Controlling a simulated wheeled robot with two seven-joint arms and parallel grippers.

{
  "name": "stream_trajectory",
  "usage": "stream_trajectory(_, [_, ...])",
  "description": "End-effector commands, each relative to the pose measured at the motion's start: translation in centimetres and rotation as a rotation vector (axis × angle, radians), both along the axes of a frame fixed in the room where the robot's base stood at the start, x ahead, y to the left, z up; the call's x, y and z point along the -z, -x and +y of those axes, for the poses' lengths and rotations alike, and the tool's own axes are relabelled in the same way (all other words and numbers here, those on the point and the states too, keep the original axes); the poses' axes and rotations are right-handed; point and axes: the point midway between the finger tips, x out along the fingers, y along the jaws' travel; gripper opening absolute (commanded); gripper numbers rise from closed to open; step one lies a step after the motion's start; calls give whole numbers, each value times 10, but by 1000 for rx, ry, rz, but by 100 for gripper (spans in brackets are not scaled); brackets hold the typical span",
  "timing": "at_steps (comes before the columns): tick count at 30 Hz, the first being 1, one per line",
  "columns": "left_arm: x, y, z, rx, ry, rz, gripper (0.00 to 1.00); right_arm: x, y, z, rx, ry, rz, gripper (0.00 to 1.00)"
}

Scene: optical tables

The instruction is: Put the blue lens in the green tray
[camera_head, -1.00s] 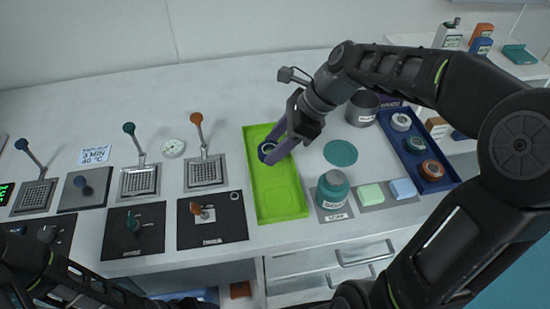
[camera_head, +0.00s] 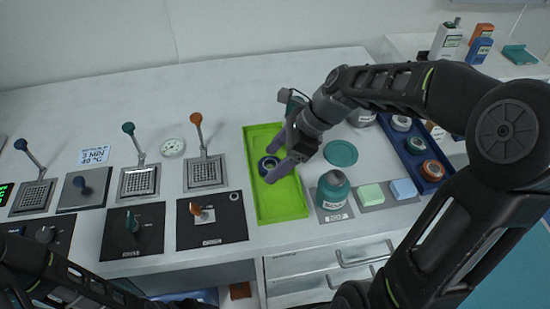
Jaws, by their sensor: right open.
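The green tray (camera_head: 284,205) lies flat near the middle of the white table. The blue lens (camera_head: 267,164), a small dark blue ring, is inside the tray's area, towards its middle left. My right gripper (camera_head: 270,170) is over the tray with its fingers apart on either side of the lens. I cannot tell whether the fingers touch the lens. My left arm shows at the lower left, but its gripper is not in view.
A dark blue tray (camera_head: 445,158) with several round parts stands to the right. A teal jar (camera_head: 333,190), a green block (camera_head: 370,194) and a blue block (camera_head: 403,188) stand right of the green tray. Lever stations (camera_head: 206,172) fill the left.

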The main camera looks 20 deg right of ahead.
Motion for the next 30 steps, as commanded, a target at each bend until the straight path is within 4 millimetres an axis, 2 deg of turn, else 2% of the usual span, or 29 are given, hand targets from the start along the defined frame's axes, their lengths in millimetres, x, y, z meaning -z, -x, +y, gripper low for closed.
stream_trajectory(5, [0,0,0,0,0,0,70,-1,0,-1,1,0,-1,70])
stream_trajectory(10, [-1,0,0,0,0,0,70,-13,2,-7,1,2,-4,70])
stream_trajectory(24, [-6,0,0,0,0,0,70,-87,23,-50,2,1,-3,70])
stream_trajectory(30, [-7,0,0,0,0,0,70,-101,28,-58,1,0,-1,70])
